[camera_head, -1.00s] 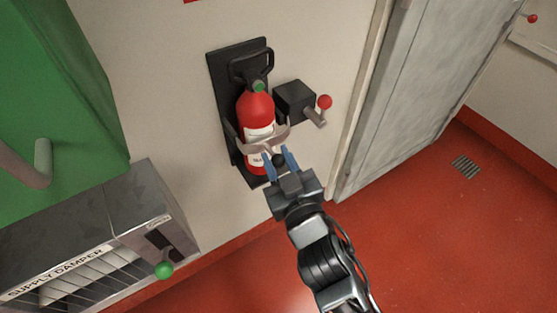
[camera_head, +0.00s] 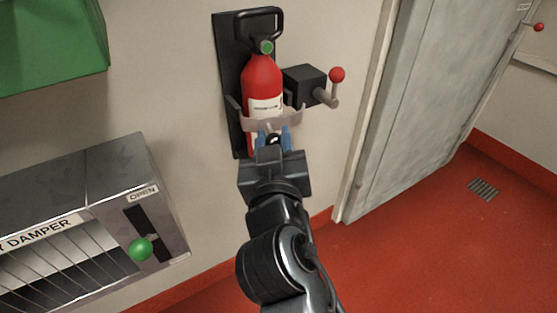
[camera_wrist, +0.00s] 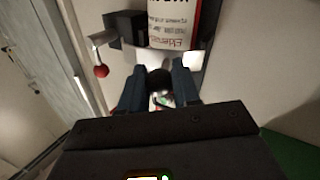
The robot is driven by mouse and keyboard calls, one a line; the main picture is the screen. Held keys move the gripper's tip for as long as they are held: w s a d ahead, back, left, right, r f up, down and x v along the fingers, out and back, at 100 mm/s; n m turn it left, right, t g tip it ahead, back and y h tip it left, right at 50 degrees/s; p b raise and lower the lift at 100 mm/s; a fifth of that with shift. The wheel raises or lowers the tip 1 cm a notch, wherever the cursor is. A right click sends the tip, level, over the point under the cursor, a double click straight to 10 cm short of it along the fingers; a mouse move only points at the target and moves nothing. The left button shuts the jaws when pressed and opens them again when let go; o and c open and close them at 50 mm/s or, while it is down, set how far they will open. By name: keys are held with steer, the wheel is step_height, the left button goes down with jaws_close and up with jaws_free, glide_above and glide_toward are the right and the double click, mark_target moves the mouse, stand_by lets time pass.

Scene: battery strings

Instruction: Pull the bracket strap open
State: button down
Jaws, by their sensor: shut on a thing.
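A red fire extinguisher (camera_head: 262,83) hangs upright in a black wall bracket (camera_head: 231,62). A pale grey strap (camera_head: 287,121) runs across the front of its lower body. My gripper (camera_head: 273,137) is at the front of the strap, with blue fingers shut on a small dark round knob (camera_wrist: 160,76). The wrist view shows the knob between both fingers, with the extinguisher's white label (camera_wrist: 172,28) just beyond. The strap still lies across the extinguisher. The fingers and wrist hide the extinguisher's bottom and part of the strap's front.
A black box with a red-knobbed lever (camera_head: 337,75) sticks out right of the extinguisher. A supply damper unit (camera_head: 110,183) with a green-knobbed lever (camera_head: 141,249) is at lower left, below a green cabinet (camera_head: 50,40). A grey door (camera_head: 430,90) is at right. The red floor is clear.

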steer(key=shift+s+a+m+g+h+b, duration=0.35)
steer(key=shift+a+m+h+b, duration=0.5)
steer(key=shift+h, duration=0.6)
steer(key=shift+s+a+m+g+h+b, duration=0.1)
steer(key=shift+s+a+m+h+b, duration=0.4)
steer(key=shift+m+h+b, duration=0.7)
steer(key=shift+s+a+m+g+h+b, duration=0.3)
steer(key=shift+a+m+h+b, duration=0.45)
steer(key=shift+h+b, duration=0.65)
steer(key=shift+h, duration=0.25)
steer(key=c, duration=0.8)
jaws_free()
steer(key=shift+c, duration=0.2)
steer(key=p+v, duration=0.2)
steer(key=v, duration=0.6)
steer(key=shift+f, duration=0.1)
